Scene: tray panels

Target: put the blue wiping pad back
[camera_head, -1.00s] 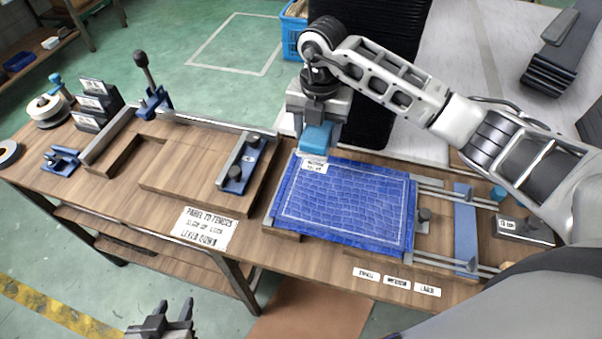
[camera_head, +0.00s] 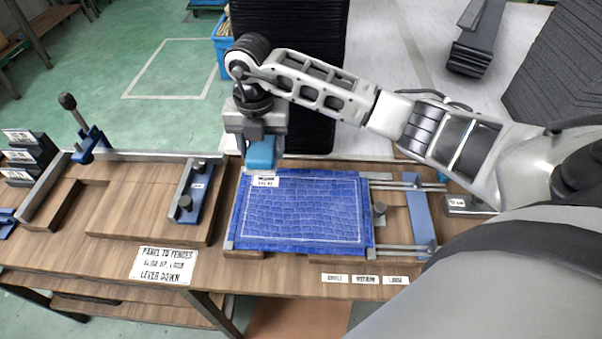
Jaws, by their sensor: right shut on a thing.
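The blue wiping pad (camera_head: 261,155) is a light blue block. My right gripper (camera_head: 260,137) is shut on it and points down, holding it at the far left corner of the blue textured panel (camera_head: 300,212). I cannot tell whether the pad touches the panel. A small white label (camera_head: 265,181) lies just below the pad at the panel's edge. My left gripper is not in view now.
The panel sits in a wooden fixture with metal rails and a blue bar (camera_head: 418,215) on its right. A second fixture with a blue clamp (camera_head: 186,192) and an upright lever (camera_head: 80,120) stands left. White labels (camera_head: 365,279) line the front edge. A dark stack (camera_head: 290,70) rises behind.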

